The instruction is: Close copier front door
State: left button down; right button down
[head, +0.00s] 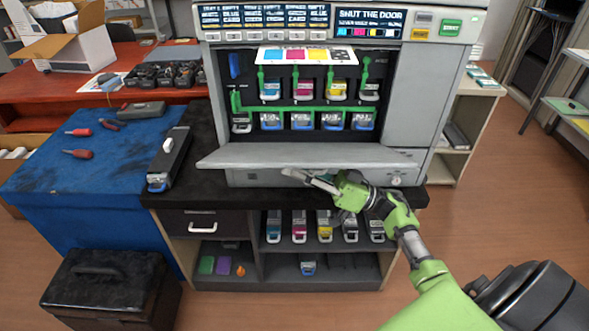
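The copier's front door (300,157) is folded down and sticks out toward me like a shelf, below the open bay. Inside the bay, coloured toner cartridges (303,88) sit in an upper row with green levers, and more units (316,121) sit in a lower row. The copier display (368,19) reads "SHUT THE DOOR". My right gripper (308,177) is at the front lower edge of the door, near its middle, pointing left. I cannot tell whether it touches the door or how far its fingers are apart. My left gripper is out of view.
The copier stands on a dark-topped cabinet (185,219) with spare cartridges (324,226) on its shelves. A dark cartridge (169,158) lies on top at the left. A blue table (40,179) with tools and a black case (110,290) are farther left. Floor at the right is clear.

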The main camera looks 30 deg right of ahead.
jog(key=shift+d+r, duration=0.1)
jog(key=shift+r, duration=0.35)
